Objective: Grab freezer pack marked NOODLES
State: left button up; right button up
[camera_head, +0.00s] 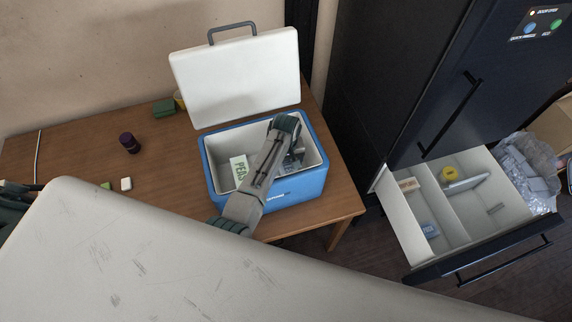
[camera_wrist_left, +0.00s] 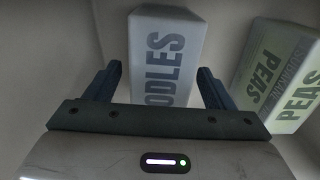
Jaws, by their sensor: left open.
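The freezer pack marked NOODLES (camera_wrist_left: 163,50) is a pale block with grey letters, of which "ODLES" shows in the left wrist view. It stands inside the blue cooler box (camera_head: 213,178) and is hidden in the head view by my arm. My left gripper (camera_head: 291,160) reaches down into the cooler. In the left wrist view its open fingers (camera_wrist_left: 159,78) are on either side of the pack's near end, with gaps beside it. A pack marked PEAS (camera_head: 239,171) leans at the cooler's left; it also shows in the left wrist view (camera_wrist_left: 275,78).
The cooler's white lid (camera_head: 238,78) stands open behind it. The cooler is on a wooden table (camera_head: 80,160) with a dark jar (camera_head: 130,142) and small items at left. A freezer drawer (camera_head: 480,240) is pulled out at right, holding several items.

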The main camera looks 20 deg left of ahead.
pick_arm(q)
jog(key=shift+s+f, duration=0.15)
jog(key=shift+f, duration=0.55)
jog(key=c, duration=1.2)
jog(key=shift+w+r, duration=0.1)
jog(key=shift+w, duration=0.1)
jog(key=shift+c, duration=0.8)
